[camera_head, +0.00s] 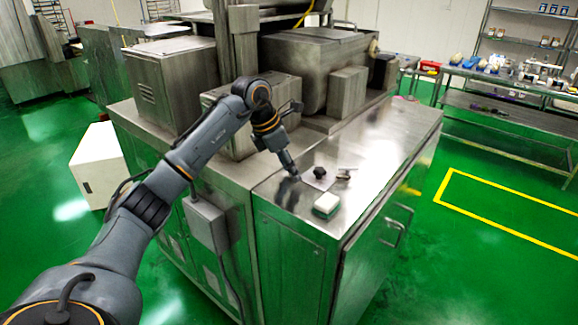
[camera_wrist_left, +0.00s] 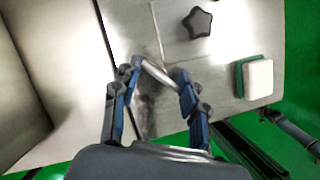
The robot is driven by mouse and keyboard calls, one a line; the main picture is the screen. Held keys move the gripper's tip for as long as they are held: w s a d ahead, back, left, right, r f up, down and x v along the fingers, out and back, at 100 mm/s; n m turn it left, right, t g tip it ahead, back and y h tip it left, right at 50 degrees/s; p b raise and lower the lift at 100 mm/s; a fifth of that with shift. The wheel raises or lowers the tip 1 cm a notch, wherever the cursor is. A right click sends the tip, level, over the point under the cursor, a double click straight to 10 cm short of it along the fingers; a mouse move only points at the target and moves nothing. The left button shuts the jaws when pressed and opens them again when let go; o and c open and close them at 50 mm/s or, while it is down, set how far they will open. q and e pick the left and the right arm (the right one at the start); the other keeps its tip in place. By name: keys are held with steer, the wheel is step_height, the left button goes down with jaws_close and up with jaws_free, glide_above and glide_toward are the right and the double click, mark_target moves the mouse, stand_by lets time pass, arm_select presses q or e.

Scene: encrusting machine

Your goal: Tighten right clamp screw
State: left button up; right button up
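My left gripper (camera_head: 296,178) points down, low over the machine's steel top (camera_head: 385,150). In the left wrist view its two blue-grey fingers (camera_wrist_left: 159,76) are apart and lean inward. A short shiny metal bar (camera_wrist_left: 158,75) spans the gap between the fingertips. I cannot tell whether they grip it or it lies below them. A black star knob (camera_head: 320,172) lies on the top just right of the gripper; it also shows in the left wrist view (camera_wrist_left: 198,22). A small metal clamp-like part (camera_head: 344,173) lies beside the knob.
A white and green sponge-like block (camera_head: 326,204) sits near the top's front edge; it also shows in the left wrist view (camera_wrist_left: 259,78). Steel housings (camera_head: 318,65) rise behind the gripper. A cluttered table (camera_head: 510,115) stands at the right. The right part of the top is bare.

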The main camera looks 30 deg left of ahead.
arm_select(q)
steer(key=shift+c, duration=1.2)
steer(key=shift+a, duration=0.1)
